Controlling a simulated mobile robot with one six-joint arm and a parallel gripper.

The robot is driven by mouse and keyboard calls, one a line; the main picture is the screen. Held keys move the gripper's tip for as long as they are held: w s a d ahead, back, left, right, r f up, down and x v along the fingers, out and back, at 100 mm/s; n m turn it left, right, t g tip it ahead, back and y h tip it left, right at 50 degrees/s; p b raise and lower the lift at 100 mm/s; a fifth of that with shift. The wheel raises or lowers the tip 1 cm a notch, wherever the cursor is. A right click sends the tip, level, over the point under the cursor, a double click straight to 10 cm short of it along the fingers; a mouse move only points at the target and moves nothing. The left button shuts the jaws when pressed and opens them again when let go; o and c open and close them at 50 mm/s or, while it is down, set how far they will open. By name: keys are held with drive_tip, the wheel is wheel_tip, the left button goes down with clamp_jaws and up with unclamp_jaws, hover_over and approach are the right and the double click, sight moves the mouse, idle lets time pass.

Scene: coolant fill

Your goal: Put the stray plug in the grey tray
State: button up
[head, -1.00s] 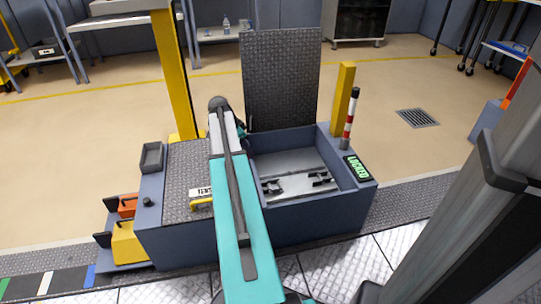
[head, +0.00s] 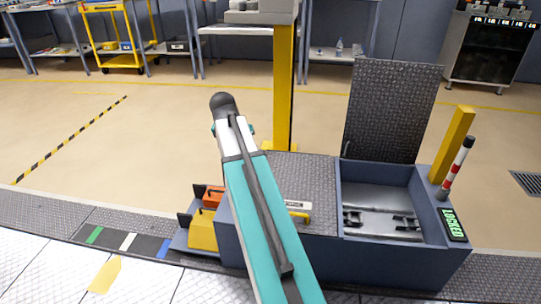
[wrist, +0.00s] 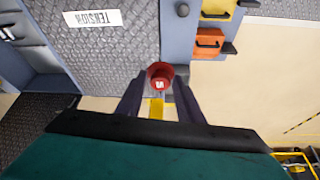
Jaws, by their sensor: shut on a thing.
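The stray plug (wrist: 160,70), a red round piece with a small white mark, sits between the two dark fingers of my gripper (wrist: 160,88) in the wrist view. The gripper is shut on it and holds it over the left end of the blue-grey cabinet. In the head view my arm covers the gripper and the plug. The grey tray does not show in either view now; my arm covers its part of the cabinet top in the head view.
The cabinet (head: 320,258) has an open bay (head: 383,185) with a raised tread-plate lid (head: 392,110). A yellow post (head: 283,90) stands behind it. Orange (head: 213,196) and yellow (head: 203,230) blocks sit at its left end. A striped post (head: 457,165) stands at right.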

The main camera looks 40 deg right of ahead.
drive_tip(key=a+r+n+y, duration=0.1)
drive_tip(key=a+r+n, duration=0.2)
drive_tip(key=a, duration=0.7)
drive_tip(key=w+a+r+n+t+y, duration=0.1)
drive_tip(key=a+r+n, duration=0.3)
drive_tip(key=a, duration=0.7)
drive_tip(key=a+r+n+t+y, duration=0.1)
drive_tip(key=a+n, duration=0.4)
drive_tip(key=a, duration=0.6)
wheel_tip(320, 180, up, 3)
drive_tip(key=shift+w+a+f+y, duration=0.15)
drive_tip(key=shift+y, duration=0.35)
drive_tip(key=shift+w, duration=0.1)
